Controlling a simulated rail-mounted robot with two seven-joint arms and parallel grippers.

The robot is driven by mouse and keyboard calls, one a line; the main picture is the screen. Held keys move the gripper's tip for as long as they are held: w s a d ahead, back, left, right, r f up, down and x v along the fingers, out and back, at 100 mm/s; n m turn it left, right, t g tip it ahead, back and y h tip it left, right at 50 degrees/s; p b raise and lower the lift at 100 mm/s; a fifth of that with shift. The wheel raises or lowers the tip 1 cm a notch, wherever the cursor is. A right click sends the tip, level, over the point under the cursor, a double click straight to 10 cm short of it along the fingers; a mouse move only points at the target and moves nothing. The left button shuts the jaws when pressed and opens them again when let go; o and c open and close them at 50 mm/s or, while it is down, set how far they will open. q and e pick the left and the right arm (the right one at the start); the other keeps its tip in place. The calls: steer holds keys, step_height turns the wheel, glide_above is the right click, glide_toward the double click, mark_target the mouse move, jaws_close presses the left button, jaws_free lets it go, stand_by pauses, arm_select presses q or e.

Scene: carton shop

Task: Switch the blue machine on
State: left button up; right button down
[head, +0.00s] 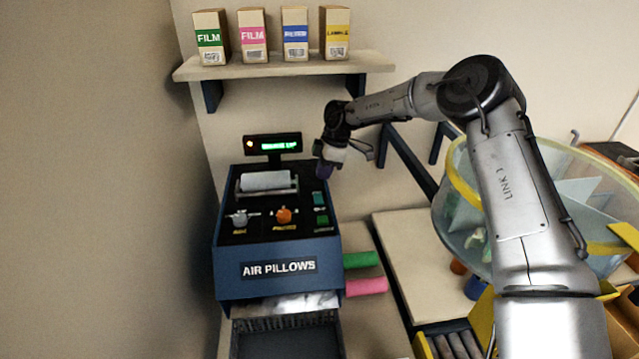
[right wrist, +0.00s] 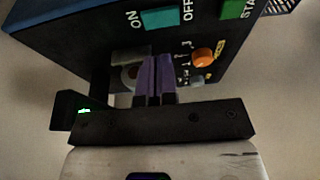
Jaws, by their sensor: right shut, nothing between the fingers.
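The blue machine (head: 232,284), marked AIR PILLOWS, stands against the wall in the head view. Its teal switch (head: 319,199) is on the right of the dark top panel. In the right wrist view the teal switch (right wrist: 160,18) lies between the words ON and OFF; I cannot tell which side is pressed. My right gripper (head: 325,170) is shut and empty, above the panel's back right edge. Its purple fingertips (right wrist: 155,75) show in the right wrist view, apart from the switch in the picture. My left gripper is not in view.
A green start button (head: 322,220), an orange knob (head: 284,215) and a grey knob (head: 240,218) sit near the switch. A lit display (head: 274,144) stands behind. A shelf (head: 285,68) with cartons hangs above. A clear bin (head: 455,215) stands right.

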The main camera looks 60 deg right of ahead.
steer(key=b+v, duration=0.1)
steer(key=v, duration=0.6)
steer(key=shift+s+r, duration=0.1)
steer(key=shift+r, duration=0.05)
